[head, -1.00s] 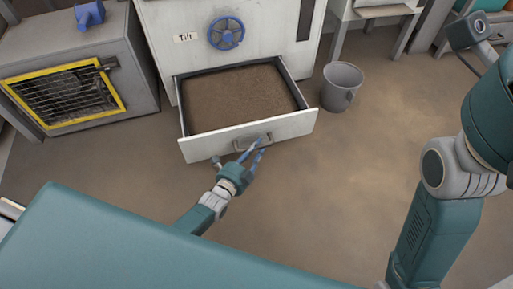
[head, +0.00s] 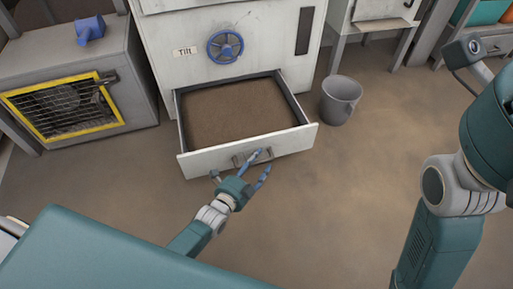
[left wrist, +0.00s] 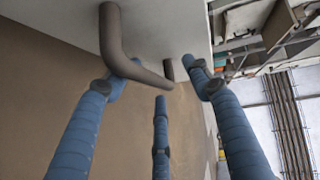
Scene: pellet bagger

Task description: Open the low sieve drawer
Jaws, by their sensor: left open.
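The low sieve drawer (head: 215,158) is pulled out from the white cabinet, its tray full of brown granular material. Its grey bar handle (head: 252,157) is on the front panel; the handle also shows close up in the left wrist view (left wrist: 113,38). My left gripper (head: 265,161) is open just in front of the handle, with its blue fingers spread and nothing held. In the left wrist view (left wrist: 160,80) one fingertip overlaps the bar; I cannot tell whether it touches. My right arm shows at the right, but its gripper is out of view.
The cabinet has a blue handwheel (head: 226,47) beside a "Tilt" label (head: 186,51). A grey bucket (head: 340,100) stands on the floor right of the drawer. A grey box with a yellow-framed grille (head: 65,100) is at the left. The floor in front and right is clear.

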